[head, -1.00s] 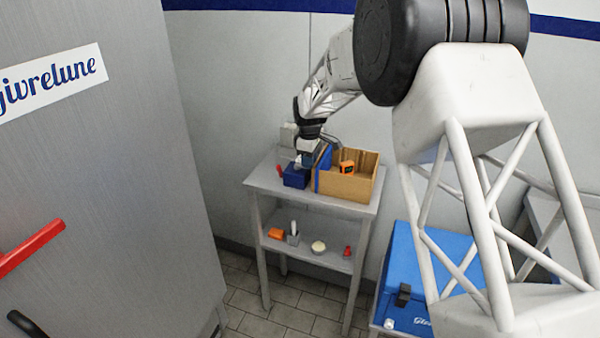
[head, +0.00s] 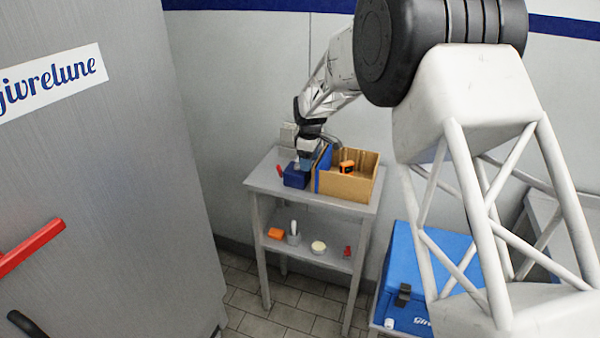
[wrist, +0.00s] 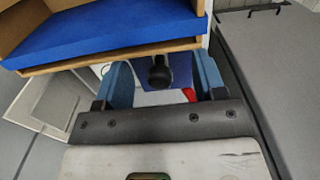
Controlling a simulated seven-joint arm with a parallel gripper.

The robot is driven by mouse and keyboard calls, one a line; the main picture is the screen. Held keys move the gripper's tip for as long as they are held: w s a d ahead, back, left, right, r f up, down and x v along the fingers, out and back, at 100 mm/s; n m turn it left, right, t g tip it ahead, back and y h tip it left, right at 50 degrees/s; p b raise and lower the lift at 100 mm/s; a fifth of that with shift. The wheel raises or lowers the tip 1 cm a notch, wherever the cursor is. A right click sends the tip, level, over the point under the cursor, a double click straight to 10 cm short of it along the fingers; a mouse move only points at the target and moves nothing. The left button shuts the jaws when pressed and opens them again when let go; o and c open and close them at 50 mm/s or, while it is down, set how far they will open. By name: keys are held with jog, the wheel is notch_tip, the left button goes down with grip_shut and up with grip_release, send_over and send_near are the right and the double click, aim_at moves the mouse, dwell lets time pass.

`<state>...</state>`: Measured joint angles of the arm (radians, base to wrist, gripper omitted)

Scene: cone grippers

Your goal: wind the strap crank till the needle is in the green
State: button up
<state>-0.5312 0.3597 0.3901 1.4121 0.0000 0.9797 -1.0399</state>
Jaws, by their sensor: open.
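A dark blue box (head: 295,180) sits at the front left of the table top, with a small red part (head: 281,172) at its left side. My gripper (head: 303,165) is just above this box, pointing down. In the wrist view my gripper (wrist: 165,85) is open. A black round knob (wrist: 160,74) shows between its blue fingers, apart from them as far as I can tell. The dark blue box (wrist: 181,66) shows behind the knob. A blue strap or band (head: 323,170) runs at the left end of an open wooden box (head: 347,188). I cannot make out a needle or green zone.
The grey table (head: 262,178) has a lower shelf with an orange block (head: 276,233), a grey holder (head: 294,238), a pale round item (head: 318,247) and a small red item. An orange and black object (head: 347,167) is in the wooden box. A blue cooler (head: 425,280) stands right.

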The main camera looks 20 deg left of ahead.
jog(key=shift+r, duration=0.1)
jog(key=shift+r, duration=3.9)
